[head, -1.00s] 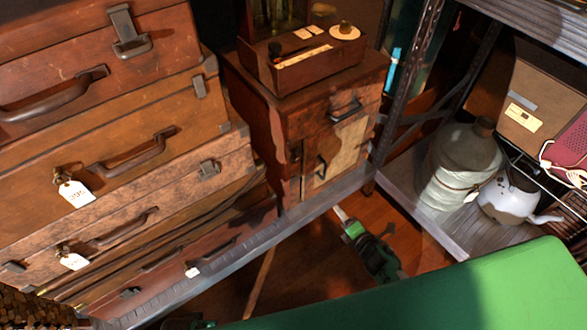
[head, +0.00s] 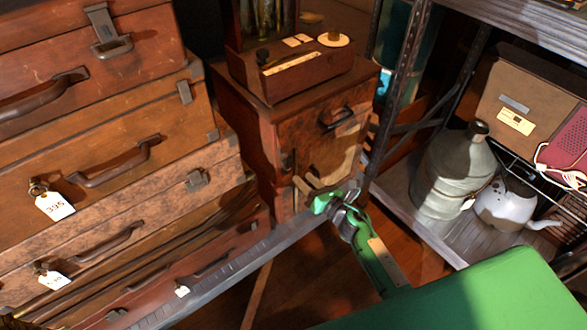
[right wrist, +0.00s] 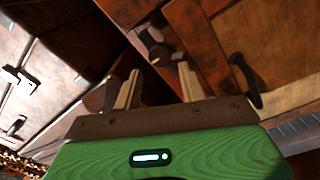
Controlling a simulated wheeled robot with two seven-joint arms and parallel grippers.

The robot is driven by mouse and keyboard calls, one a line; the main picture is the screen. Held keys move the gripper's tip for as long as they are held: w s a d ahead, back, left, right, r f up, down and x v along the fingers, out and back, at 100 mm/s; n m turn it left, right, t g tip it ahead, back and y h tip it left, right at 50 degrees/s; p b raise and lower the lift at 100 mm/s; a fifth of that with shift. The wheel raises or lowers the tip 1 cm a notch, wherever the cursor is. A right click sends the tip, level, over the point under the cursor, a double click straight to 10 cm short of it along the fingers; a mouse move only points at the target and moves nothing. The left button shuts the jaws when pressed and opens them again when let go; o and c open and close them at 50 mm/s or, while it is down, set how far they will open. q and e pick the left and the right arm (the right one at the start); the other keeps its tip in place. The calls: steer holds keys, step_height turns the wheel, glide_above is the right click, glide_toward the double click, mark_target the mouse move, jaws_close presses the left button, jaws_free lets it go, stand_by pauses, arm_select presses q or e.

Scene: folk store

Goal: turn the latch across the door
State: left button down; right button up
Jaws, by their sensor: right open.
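The small wooden cabinet (head: 240,120) stands in the middle of the head view, with a pale-panelled door (head: 345,158) below a drawer. The dark latch (head: 288,162) sits on the frame left of the door; it also shows in the right wrist view (right wrist: 158,50) as a dark knob-like piece just beyond my fingers. My right gripper (head: 306,183) is open and empty in front of the door's left side, and its two fingers (right wrist: 160,80) flank the latch's line without visibly touching it. The door's dark handle (right wrist: 245,80) is right of the fingers. My left gripper is out of sight.
Stacked suitcases (head: 110,150) fill the left. A metal shelf post (head: 398,95) stands close right of the cabinet, with a large jug (head: 455,172) and a white kettle (head: 505,205) behind it. A shelf edge (head: 230,268) runs low in front. A wooden box (head: 292,72) tops the cabinet.

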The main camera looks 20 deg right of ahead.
mark_target(292, 168)
steer(key=x, duration=0.6)
steer(key=c, duration=0.7)
